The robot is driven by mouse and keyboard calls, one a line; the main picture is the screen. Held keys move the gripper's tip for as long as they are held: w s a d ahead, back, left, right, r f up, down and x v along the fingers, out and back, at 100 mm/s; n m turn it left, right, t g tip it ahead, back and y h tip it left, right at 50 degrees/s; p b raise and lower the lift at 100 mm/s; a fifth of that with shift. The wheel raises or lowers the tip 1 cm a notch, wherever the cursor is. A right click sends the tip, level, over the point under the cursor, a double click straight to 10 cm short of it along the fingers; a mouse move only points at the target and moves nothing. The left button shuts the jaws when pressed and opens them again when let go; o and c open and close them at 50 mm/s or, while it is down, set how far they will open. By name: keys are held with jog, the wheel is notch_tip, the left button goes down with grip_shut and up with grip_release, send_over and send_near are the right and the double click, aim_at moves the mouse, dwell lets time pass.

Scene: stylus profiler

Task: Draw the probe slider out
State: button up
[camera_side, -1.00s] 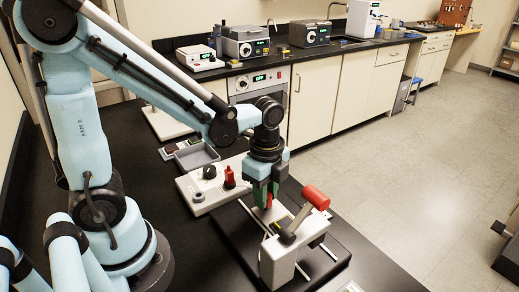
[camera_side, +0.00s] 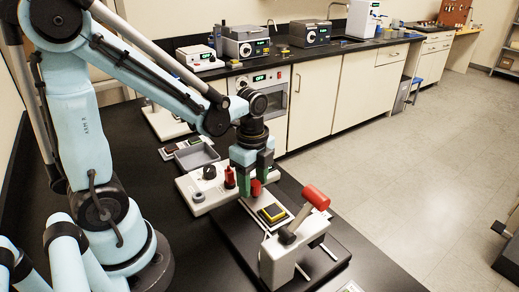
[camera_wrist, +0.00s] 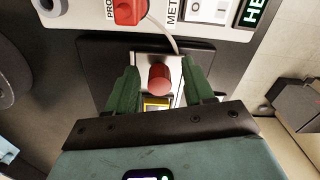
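The probe slider has a red knob (camera_side: 256,187) at its outer end and a yellow-edged black pad (camera_side: 272,213) behind it. It lies on the profiler's dark base, clear of the pale head block (camera_side: 280,262). My gripper (camera_side: 254,181) points down over the knob with its green fingers on either side. In the wrist view the knob (camera_wrist: 159,80) sits between the fingers, with a gap visible on both sides, so my gripper looks open. The pad's yellow edge (camera_wrist: 156,102) shows partly, cut off by my gripper body.
The red-handled lever (camera_side: 316,197) is raised on the head block. A pale panel (camera_side: 199,201) with a red plug (camera_side: 230,177) and a black knob stands just beyond the slider's outer end. A grey tray (camera_side: 196,157) lies farther back.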

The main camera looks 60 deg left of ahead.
aim_at(257, 203)
notch_tip(257, 203, up, 12)
dwell(0.9)
dwell(0.5)
jog(key=d+f+n+t, duration=0.1)
jog(key=n+t, duration=0.1)
jog(key=n, duration=0.3)
jog(key=d+f+n+t, duration=0.1)
jog(key=n+t, duration=0.1)
jog(key=n, duration=0.3)
jog(key=s+d+f+n+t, duration=0.1)
jog(key=n+t, duration=0.2)
jog(key=n, duration=0.2)
